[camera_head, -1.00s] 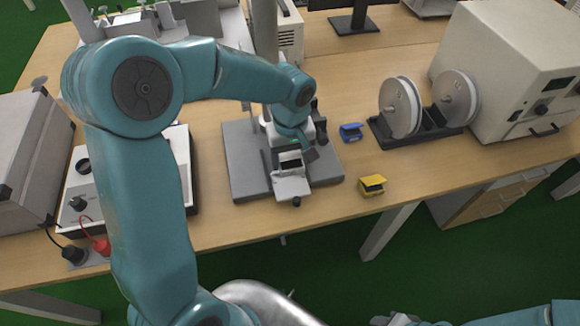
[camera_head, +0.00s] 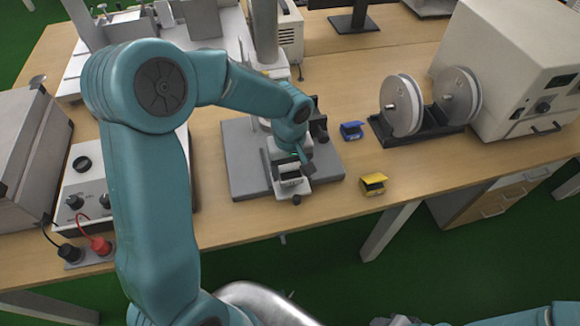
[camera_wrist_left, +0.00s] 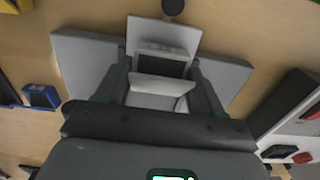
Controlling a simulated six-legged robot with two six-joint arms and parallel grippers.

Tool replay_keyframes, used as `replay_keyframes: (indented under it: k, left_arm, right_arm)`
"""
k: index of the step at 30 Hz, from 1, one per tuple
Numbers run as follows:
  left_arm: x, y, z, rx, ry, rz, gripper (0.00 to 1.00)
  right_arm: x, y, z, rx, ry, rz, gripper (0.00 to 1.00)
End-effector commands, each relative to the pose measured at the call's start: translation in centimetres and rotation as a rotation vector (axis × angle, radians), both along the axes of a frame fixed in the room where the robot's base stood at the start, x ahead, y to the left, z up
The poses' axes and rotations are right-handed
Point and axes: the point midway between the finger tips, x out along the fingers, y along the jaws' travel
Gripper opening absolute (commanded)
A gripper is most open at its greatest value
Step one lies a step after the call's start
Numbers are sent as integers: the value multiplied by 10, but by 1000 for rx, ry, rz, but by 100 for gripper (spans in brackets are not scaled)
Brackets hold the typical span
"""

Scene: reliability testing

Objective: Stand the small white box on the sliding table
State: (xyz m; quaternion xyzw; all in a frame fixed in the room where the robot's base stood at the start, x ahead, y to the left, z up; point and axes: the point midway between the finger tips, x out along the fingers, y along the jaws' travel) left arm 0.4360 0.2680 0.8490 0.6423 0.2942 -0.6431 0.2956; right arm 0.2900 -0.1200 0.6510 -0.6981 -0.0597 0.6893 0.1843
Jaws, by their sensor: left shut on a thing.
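The small white box (camera_wrist_left: 163,63), with a dark face, is between the fingers of my left gripper (camera_wrist_left: 160,90) in the left wrist view. The gripper is shut on it. In the head view the gripper (camera_head: 292,168) and the box (camera_head: 290,180) are over the sliding table (camera_head: 297,192). This light plate also shows in the wrist view (camera_wrist_left: 150,30), with a dark knob at its front. I cannot tell whether the box touches the plate; the fingers partly hide its lower part. My right gripper is not in view.
The sliding table stands on a grey base plate (camera_head: 243,160). A blue block (camera_head: 352,131) and a yellow block (camera_head: 373,184) lie to its right. A reel stand (camera_head: 410,133) is farther right. A control box (camera_head: 80,185) with plugged cables is at left.

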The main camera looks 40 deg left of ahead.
Motion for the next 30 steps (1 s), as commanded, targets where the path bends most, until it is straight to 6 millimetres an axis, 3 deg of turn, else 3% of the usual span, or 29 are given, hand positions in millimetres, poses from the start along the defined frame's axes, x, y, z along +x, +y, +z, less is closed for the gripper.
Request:
replay_keyframes:
  k: [3, 4, 6, 17, 20, 30]
  left_arm:
    - [0, 0, 0, 0, 0, 0, 37]
    - [0, 0, -1, 0, 0, 0, 74]
    - [0, 0, -1, 0, 0, 0, 93]
    - [0, 0, 6, 0, 0, 0, 93]
    - [0, 0, 19, 0, 0, 0, 93]
    - [1, 0, 96, 0, -6, 1, 93]
  right_arm:
    - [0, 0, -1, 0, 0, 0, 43]
    - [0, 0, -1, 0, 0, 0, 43]
    - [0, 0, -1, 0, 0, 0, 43]
    - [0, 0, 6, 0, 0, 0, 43]
    - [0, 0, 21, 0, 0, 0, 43]
    - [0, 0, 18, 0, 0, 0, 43]
